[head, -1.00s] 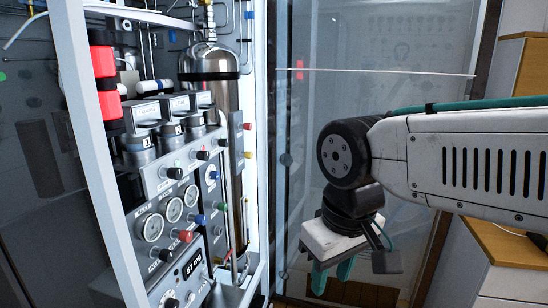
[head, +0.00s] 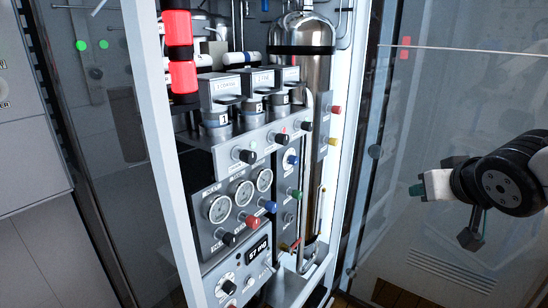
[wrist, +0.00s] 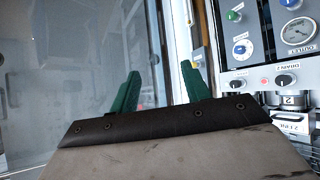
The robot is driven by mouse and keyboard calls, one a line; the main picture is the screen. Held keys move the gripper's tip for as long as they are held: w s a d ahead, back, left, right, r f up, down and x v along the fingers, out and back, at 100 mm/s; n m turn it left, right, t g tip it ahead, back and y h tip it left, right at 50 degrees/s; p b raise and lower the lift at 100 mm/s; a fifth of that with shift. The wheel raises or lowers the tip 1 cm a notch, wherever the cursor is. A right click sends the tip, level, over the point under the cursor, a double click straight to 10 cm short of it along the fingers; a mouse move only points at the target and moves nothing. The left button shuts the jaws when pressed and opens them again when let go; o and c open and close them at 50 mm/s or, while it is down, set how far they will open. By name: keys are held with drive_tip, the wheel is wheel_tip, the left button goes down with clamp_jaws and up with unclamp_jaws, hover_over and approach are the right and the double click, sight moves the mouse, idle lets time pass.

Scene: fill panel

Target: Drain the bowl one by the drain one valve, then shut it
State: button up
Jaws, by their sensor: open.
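Three grey bowls with lever-topped caps stand in a sloping row in the head view; the leftmost (head: 216,126) appears to be bowl one, its label being small. Below them runs a row of black drain knobs. The leftmost knob (head: 248,156), under that bowl, appears to be drain one; its setting is unclear. In the wrist view, turned upside down, a knob (wrist: 285,80) seems labelled drain 2; drain one is not visible there. My gripper (head: 418,190), green-fingered, is right of the panel, pointing left, apart from every knob. Its fingers (wrist: 162,85) are open and empty.
Three gauges (head: 241,194), red and blue knobs and a digital display (head: 259,249) sit lower on the panel. A white frame post (head: 158,150) stands at the left. A glass door (head: 455,90) is behind my gripper. Free space lies between gripper and panel.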

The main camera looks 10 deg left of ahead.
drive_tip(key=w+a+r+n+t+y, duration=0.1)
drive_tip(key=w+a+n+t+y, duration=0.3)
drive_tip(key=a, duration=0.8)
drive_tip(key=n+g+y, duration=0.4)
drive_tip(key=g+y, duration=0.4)
drive_tip(key=y, duration=0.4)
approach(253, 157)
drive_tip(key=a, duration=0.2)
drive_tip(key=x, duration=0.7)
drive_tip(key=shift+w+a, duration=0.15)
drive_tip(key=shift+w, duration=0.25)
drive_tip(key=shift+n, duration=0.3)
drive_tip(key=c, duration=1)
